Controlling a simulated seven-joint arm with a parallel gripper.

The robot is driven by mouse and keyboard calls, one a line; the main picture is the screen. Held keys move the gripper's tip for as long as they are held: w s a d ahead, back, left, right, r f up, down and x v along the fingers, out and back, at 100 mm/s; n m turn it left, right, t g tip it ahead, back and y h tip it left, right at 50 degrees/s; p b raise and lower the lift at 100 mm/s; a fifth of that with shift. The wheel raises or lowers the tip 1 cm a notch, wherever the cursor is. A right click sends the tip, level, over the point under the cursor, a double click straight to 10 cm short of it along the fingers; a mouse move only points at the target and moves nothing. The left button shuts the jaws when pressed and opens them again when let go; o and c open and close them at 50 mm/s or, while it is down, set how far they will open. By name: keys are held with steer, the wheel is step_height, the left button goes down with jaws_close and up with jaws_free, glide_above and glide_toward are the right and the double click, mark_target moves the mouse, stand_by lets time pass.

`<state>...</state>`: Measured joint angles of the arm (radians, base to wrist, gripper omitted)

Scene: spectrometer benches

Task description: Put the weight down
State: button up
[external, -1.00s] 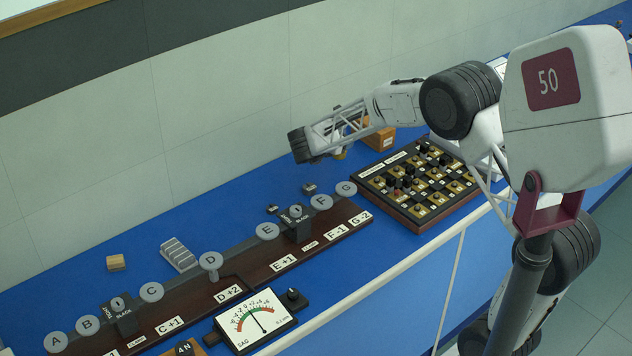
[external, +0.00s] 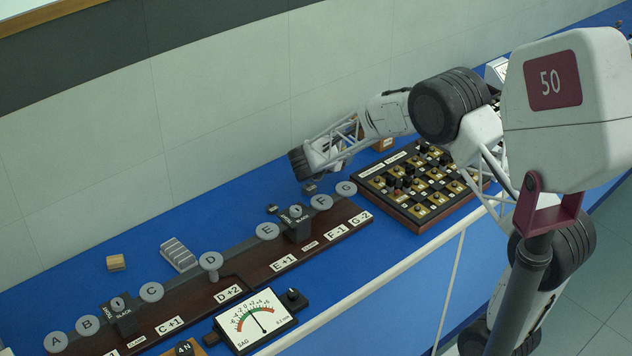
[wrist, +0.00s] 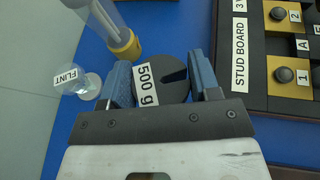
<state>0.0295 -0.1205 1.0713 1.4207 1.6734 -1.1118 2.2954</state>
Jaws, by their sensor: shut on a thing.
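A dark grey slotted disc weight with a white "500 g" label (wrist: 165,88) sits between the two blue fingers of my gripper (wrist: 158,66) in the wrist view. The fingers are shut on opposite sides of it. The wrist end of my arm is low over the blue bench (external: 232,198), behind the right end of the lettered rail and left of the stud board. The weight and fingertips cannot be made out in the external view. I cannot tell whether the weight touches the bench.
The stud board (external: 428,212) stands close on the right. In the wrist view, a clear tube with a yellow base (wrist: 124,45) and a clear round piece labelled FLINT (wrist: 90,82) stand at the left. The lettered rail (external: 350,213) lies in front. Bench beyond the rail is mostly clear.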

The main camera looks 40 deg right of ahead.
mark_target(340, 176)
steer(key=shift+f, duration=0.15)
steer(key=shift+f, duration=1.8)
steer(key=shift+f, duration=0.55)
steer(key=o, duration=1)
steer(key=shift+c, duration=0.2)
steer(key=shift+r, duration=0.45)
steer(key=shift+a+r, duration=0.2)
steer(key=shift+a, duration=0.05)
steer(key=v, duration=1.1)
steer(key=shift+s+a, duration=0.1)
steer(key=shift+a, duration=0.15)
